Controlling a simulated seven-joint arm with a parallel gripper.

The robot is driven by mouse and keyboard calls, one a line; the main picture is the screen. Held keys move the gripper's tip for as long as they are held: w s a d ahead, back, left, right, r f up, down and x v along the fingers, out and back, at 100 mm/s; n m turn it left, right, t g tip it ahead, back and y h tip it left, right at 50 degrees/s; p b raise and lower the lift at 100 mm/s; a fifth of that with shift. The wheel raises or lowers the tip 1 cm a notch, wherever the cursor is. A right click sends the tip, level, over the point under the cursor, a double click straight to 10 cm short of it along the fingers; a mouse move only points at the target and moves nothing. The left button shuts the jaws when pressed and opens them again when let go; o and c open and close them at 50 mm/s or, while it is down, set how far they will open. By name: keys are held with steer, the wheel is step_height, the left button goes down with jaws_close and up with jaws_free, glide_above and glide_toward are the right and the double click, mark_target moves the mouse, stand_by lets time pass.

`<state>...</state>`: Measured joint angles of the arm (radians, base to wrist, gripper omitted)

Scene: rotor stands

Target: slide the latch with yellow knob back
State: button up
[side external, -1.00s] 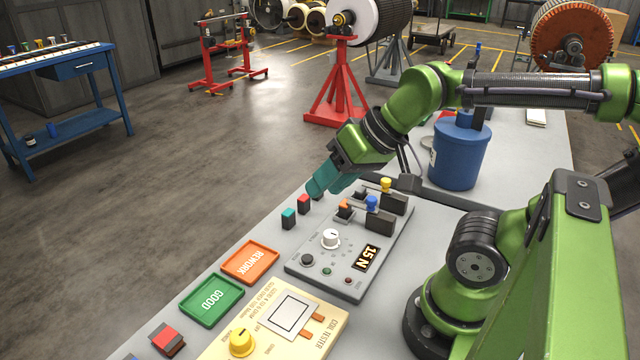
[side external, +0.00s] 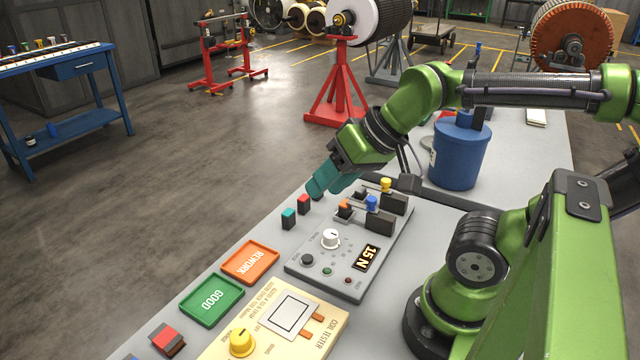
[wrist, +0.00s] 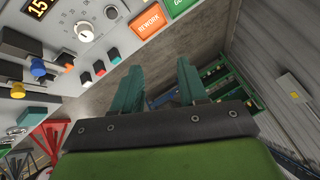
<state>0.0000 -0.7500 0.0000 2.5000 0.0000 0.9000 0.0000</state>
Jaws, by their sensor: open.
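The latch with the yellow knob (side external: 386,185) is on the far end of the grey panel (side external: 310,262), on a dark block (side external: 395,203). The yellow knob also shows at the left edge of the wrist view (wrist: 18,91). A second latch with a blue knob (side external: 371,202) is beside it, nearer the dial. My gripper (side external: 318,187) has teal fingers and is to the left of the yellow knob, above the table's edge, apart from both latches. In the wrist view its fingers (wrist: 160,85) are spread with nothing between them.
Small teal (side external: 288,218) and red (side external: 303,203) blocks stand near the fingers. An orange REWORK tray (side external: 268,248), a green GOOD tray (side external: 238,284) and a cream coil tester (side external: 262,335) are nearer the camera. A blue bucket (side external: 455,165) stands behind the panel.

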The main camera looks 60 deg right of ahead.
steer(key=shift+o, duration=0.9)
steer(key=w+d, duration=0.1)
steer(key=d+m, duration=0.1)
steer(key=d, duration=0.1)
steer(key=w+d+f+m+g, duration=0.1)
steer(key=d, duration=0.1)
steer(key=shift+w+h, duration=0.35)
steer(key=shift+h, duration=0.05)
steer(key=r+m+g+h, duration=0.1)
steer(key=r+m+g, duration=0.1)
steer(key=m+g, duration=0.55)
glide_above(386, 180)
steer(key=m+t, duration=0.1)
steer(key=m, duration=0.1)
steer(key=shift+n, duration=0.25)
step_height(386, 180, down, 16)
steer(key=shift+f, duration=0.25)
